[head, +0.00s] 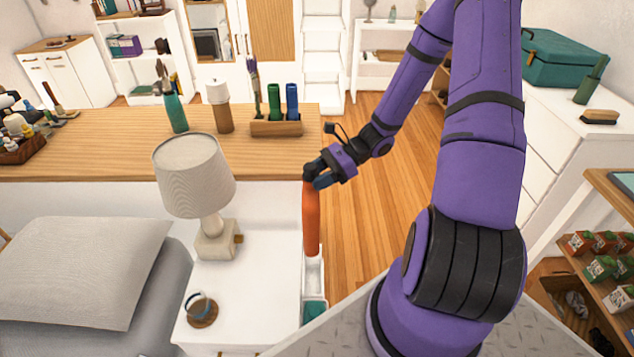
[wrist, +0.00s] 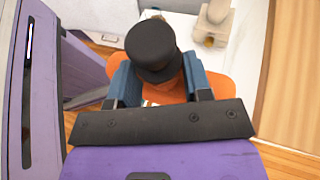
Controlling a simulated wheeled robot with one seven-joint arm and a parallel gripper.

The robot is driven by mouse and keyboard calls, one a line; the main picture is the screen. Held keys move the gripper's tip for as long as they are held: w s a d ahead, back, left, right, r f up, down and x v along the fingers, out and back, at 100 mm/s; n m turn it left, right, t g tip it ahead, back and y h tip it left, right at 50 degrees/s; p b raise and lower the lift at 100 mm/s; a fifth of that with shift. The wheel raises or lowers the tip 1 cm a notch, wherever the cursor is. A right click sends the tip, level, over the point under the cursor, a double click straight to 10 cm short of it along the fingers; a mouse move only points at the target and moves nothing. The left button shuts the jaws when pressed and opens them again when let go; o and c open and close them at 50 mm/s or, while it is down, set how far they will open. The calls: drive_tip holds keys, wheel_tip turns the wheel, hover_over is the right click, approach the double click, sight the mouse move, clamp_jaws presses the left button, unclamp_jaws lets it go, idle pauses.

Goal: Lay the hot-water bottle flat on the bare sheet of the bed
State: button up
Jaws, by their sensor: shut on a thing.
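The orange hot-water bottle (head: 311,222) hangs upright from my gripper (head: 316,181), beside the right edge of the white bedside table. In the wrist view, my gripper (wrist: 158,85) is shut on the bottle near its black cap (wrist: 152,48), with one blue finger on each side. The bottle's orange body (wrist: 212,84) shows behind the fingers, and its lower part is hidden there. The bed (head: 155,300) is at the lower left of the head view, with grey bedding and a grey pillow (head: 85,272). Only a corner of the bed shows, and I cannot tell bare sheet from cover.
The white bedside table (head: 255,295) stands between the bed and the bottle. It carries a lamp (head: 195,175) and a cup on a wooden coaster (head: 203,317). A wooden-topped counter (head: 110,150) with bottles and a holder lies behind. Open wooden floor (head: 375,215) is to the right.

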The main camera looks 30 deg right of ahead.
drive_tip(key=shift+r, duration=4.95)
drive_tip(key=shift+s, duration=0.15)
